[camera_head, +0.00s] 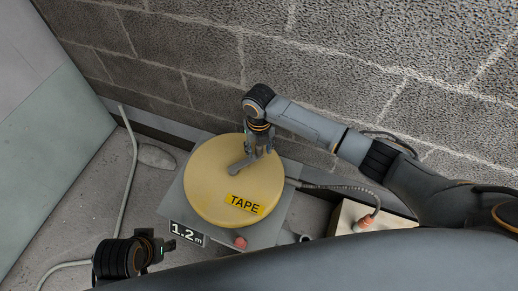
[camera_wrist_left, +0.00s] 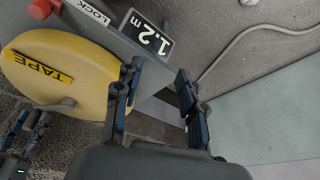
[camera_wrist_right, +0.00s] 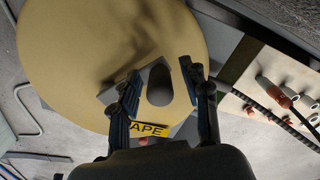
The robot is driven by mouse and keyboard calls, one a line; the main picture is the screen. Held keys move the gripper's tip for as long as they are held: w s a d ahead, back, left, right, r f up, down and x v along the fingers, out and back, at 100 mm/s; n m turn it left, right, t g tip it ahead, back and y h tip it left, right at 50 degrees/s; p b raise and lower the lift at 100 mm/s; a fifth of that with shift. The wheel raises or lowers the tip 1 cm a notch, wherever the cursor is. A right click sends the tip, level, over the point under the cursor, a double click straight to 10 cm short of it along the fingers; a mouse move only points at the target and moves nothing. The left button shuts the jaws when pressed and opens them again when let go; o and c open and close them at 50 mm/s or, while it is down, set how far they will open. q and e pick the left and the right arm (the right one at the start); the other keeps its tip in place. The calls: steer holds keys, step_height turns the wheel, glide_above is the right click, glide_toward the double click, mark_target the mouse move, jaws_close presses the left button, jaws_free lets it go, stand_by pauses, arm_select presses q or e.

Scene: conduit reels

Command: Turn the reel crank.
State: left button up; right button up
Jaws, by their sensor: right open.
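The reel (camera_head: 215,185) is a flat yellow disc with a TAPE label, on a grey base plate. Its grey crank (camera_head: 240,166) lies across the top of the disc, partly hidden by my right gripper (camera_head: 259,148). In the right wrist view, the dark upright crank handle (camera_wrist_right: 160,85) stands between the spread fingers of my right gripper (camera_wrist_right: 162,72), with gaps at both sides. My left gripper (camera_head: 156,247) is beside the plate's lower left corner. In the left wrist view, my left gripper (camera_wrist_left: 157,76) is open and empty.
The plate carries a 1.2 m display (camera_head: 187,234) and a red button (camera_head: 240,242). A block wall (camera_head: 330,80) rises behind. A box with orange-tipped cable plugs (camera_head: 366,220) stands at right. A grey cable (camera_head: 128,170) runs along the floor at left.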

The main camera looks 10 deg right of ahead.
jaws_close()
stand_by(0.5)
